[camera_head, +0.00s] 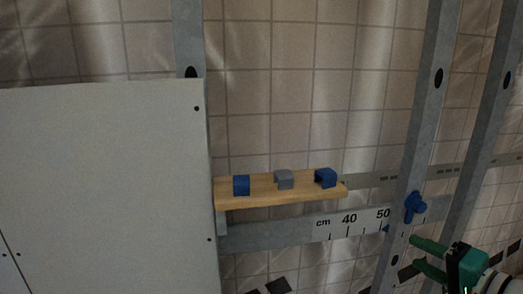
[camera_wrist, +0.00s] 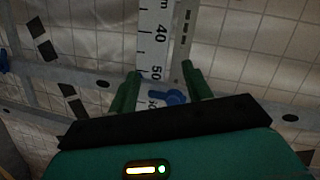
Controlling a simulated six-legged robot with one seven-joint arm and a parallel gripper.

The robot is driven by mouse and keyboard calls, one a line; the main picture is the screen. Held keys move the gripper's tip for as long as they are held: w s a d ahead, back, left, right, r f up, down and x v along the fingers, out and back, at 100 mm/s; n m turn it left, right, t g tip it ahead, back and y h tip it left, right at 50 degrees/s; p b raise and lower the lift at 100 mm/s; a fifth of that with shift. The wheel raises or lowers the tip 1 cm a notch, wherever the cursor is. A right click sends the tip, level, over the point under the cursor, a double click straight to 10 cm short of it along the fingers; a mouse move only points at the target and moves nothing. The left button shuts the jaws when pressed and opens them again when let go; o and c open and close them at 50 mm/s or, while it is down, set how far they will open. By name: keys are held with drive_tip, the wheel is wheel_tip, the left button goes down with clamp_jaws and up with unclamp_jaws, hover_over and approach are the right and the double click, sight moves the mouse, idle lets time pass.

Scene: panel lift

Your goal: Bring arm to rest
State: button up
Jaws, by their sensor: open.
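My gripper (camera_head: 421,256) is at the lower right of the head view, with green fingers apart and nothing between them. It is just below a blue knob or clamp (camera_head: 415,207) on a metal stud (camera_head: 424,130). In the wrist view the two green fingertips (camera_wrist: 162,75) are spread, and the blue clamp (camera_wrist: 172,97) shows between and beyond them. I cannot tell how far the fingers are from it. The arm behind the gripper is mostly out of view.
A white panel (camera_head: 105,190) fills the left. Another stud (camera_head: 490,120) stands at the right, before a tiled wall (camera_head: 300,90).

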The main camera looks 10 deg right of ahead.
drive_tip(key=s+a+f+n+g+h, duration=0.1)
drive_tip(key=a+f+n+g, duration=0.1)
drive_tip(key=a, duration=0.5)
drive_tip(key=s+a+f+n+g+h, duration=0.2)
drive_tip(key=a+n+g, duration=0.2)
drive_tip(key=a, duration=0.4)
drive_tip(key=s+a+f+n+g+h, duration=0.1)
drive_tip(key=s+a+f+n+g, duration=0.1)
drive_tip(key=a+n, duration=0.3)
drive_tip(key=a+f+g, duration=0.1)
drive_tip(key=a, duration=0.1)
drive_tip(key=shift+a+g+h, duration=0.3)
drive_tip(key=shift+a, duration=0.05)
drive_tip(key=shift+c, duration=1.4)
drive_tip(key=shift+a, duration=0.15)
